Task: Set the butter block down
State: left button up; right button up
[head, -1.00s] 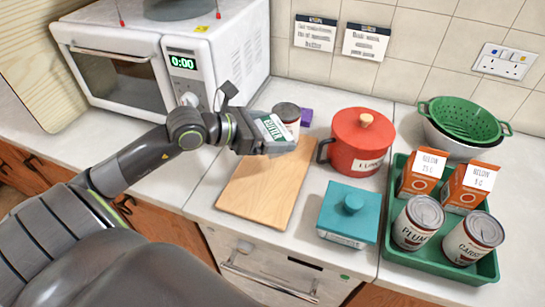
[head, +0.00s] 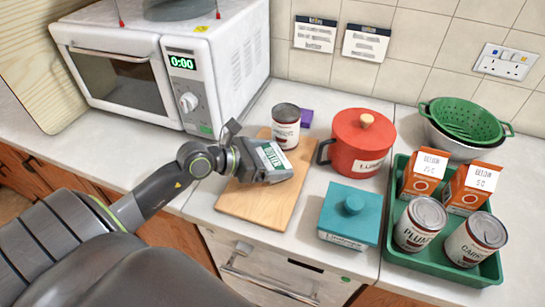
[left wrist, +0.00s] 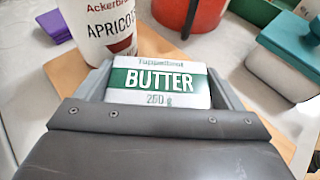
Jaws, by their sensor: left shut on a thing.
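The butter block (head: 272,156) is a white and green pack lettered BUTTER. It also shows in the left wrist view (left wrist: 160,82), between the two fingers. My left gripper (head: 268,160) is shut on it, above the middle of the wooden board (head: 240,200). I cannot tell whether the block touches the board. My right gripper is not in view.
An apricot can (head: 286,128) stands at the board's far end, close to the block. A red pot (head: 362,140) and a teal lidded dish (head: 348,213) stand to the right. A green tray (head: 440,262) holds cans and orange cartons. The board's near part is clear.

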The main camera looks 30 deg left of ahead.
pick_arm(q)
jog(key=o, duration=0.9)
jog(key=shift+r, duration=0.2)
jog(key=shift+s+a+r, duration=0.1)
jog(key=shift+s+a, duration=0.25)
jog(key=shift+s, duration=0.2)
jog(key=shift+p+v, duration=1.2)
jog(key=shift+v, duration=4.15)
